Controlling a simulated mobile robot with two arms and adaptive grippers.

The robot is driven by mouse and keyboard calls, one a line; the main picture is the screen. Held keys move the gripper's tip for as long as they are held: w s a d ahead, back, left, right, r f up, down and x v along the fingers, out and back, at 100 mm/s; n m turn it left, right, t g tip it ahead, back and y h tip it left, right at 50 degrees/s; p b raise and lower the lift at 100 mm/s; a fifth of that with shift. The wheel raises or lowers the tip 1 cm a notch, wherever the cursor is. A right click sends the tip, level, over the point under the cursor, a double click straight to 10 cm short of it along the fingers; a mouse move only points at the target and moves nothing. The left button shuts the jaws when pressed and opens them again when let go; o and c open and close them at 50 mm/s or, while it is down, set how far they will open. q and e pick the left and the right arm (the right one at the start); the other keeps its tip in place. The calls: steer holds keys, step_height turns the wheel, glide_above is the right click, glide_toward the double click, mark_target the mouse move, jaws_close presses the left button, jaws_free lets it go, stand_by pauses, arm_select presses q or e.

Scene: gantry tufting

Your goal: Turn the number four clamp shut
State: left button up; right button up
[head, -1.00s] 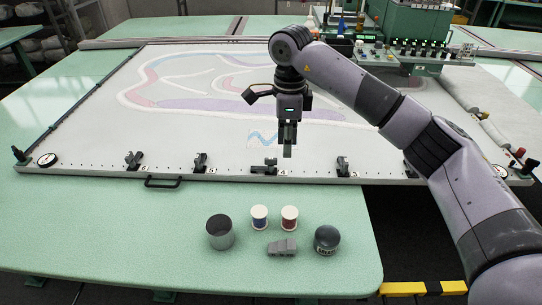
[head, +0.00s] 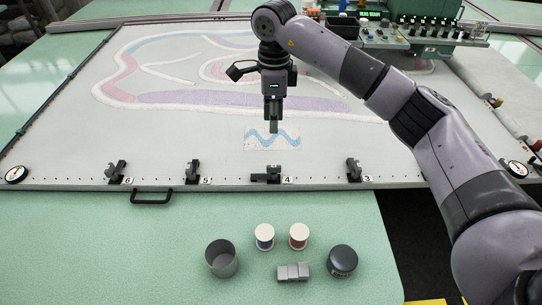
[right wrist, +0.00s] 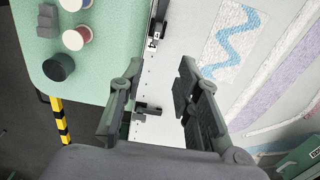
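The number four clamp (head: 267,175) is a dark clamp on the near edge of the white frame (head: 60,183), beside its "4" label. Its bar lies along the edge, while clamps six (head: 116,172), five (head: 192,172) and three (head: 353,170) point inward across it. My right gripper (head: 274,128) points down above the blue zigzag patch (head: 257,142), beyond clamp four and apart from it. In the right wrist view its fingers (right wrist: 160,100) are spread and empty. Clamp four (right wrist: 158,25) is at the top there. My left gripper is not in view.
A grey cup (head: 221,260), two thread spools (head: 264,237), a grey stepped block (head: 293,272) and a dark round tin (head: 342,261) stand on the green table. A black handle (head: 151,197) sticks out from the frame's front edge.

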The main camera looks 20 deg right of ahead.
mark_target(274, 166)
steer(key=f+p, duration=0.1)
steer(key=f, duration=0.3)
steer(key=f+p, duration=0.1)
steer(key=f, duration=0.4)
steer(key=f+p, duration=0.1)
steer(key=f, duration=0.4)
steer(key=shift+s+f, duration=0.2)
steer(key=shift+s, duration=0.2)
steer(key=shift+f, duration=0.4)
steer(key=shift+w+f, duration=0.1)
steer(key=shift+f, duration=0.25)
steer(key=shift+c, duration=0.3)
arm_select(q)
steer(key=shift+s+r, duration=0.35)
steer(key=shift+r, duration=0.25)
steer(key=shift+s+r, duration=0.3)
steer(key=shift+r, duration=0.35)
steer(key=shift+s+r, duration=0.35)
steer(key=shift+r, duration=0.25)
arm_select(e)
jaws_close()
